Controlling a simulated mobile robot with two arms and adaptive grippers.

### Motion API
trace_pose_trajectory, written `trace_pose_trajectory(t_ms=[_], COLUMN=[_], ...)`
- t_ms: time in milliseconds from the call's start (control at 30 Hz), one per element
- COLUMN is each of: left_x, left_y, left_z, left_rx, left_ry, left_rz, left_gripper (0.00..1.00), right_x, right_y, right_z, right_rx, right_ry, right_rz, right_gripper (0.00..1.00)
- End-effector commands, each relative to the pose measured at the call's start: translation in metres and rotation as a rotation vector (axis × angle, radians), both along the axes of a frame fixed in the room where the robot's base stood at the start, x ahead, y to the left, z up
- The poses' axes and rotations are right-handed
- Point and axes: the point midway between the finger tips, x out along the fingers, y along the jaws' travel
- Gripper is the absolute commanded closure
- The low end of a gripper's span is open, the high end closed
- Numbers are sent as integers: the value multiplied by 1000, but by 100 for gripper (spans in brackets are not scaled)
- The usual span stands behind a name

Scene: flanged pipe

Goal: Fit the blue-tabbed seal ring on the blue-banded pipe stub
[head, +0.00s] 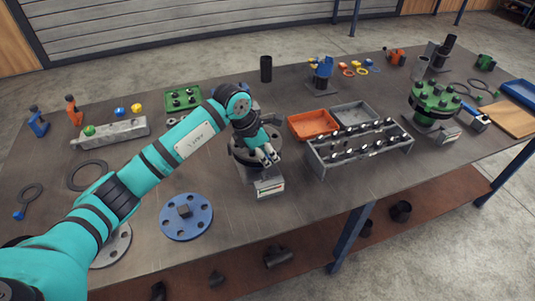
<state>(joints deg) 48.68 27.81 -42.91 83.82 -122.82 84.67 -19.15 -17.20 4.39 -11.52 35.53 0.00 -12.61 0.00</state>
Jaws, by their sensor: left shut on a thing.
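A thin dark ring with a blue tab (31,195) lies flat on the left of the table, apart from my gripper. My left gripper (268,158) is over the dark flanged fitting (243,157) at the table's middle, its fingers pointing down at the right side of that fitting. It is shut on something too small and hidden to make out. The forearm and wrist hide part of the fitting. I cannot make out a blue band on any pipe stub. My right gripper is not in view.
A bolt rack (360,150), an orange tray (313,124) and a grey tray (354,112) stand right of the gripper. A blue flange (186,216) lies in front. A green flange assembly (435,103) stands farther right. A dark upright pipe (266,69) stands behind.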

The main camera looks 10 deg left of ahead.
Motion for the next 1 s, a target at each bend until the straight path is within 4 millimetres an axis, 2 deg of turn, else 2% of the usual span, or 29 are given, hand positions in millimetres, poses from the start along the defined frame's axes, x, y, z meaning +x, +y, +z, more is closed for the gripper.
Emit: trace_pose_trajectory(t_ms=[67, 100, 300, 533, 667, 767, 1000], left_x=[0, 0, 0, 0, -1, -4, -16], left_y=[0, 0, 0, 0, 3, 8, 24], left_z=[0, 0, 0, 0, 8, 22, 70], left_rx=[0, 0, 0, 1, 1, 1, 2], left_ry=[0, 0, 0, 1, -2, -3, -4], left_rz=[0, 0, 0, 0, 0, 0, 1], left_gripper=[100, 79, 56, 56, 56, 56, 56], right_x=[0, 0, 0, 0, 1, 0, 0], right_y=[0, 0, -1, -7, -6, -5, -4], right_z=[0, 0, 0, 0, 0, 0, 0], right_rx=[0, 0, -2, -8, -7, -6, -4], right_ry=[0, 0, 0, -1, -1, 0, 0], right_rz=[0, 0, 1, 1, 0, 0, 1], right_gripper=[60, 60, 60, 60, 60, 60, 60])
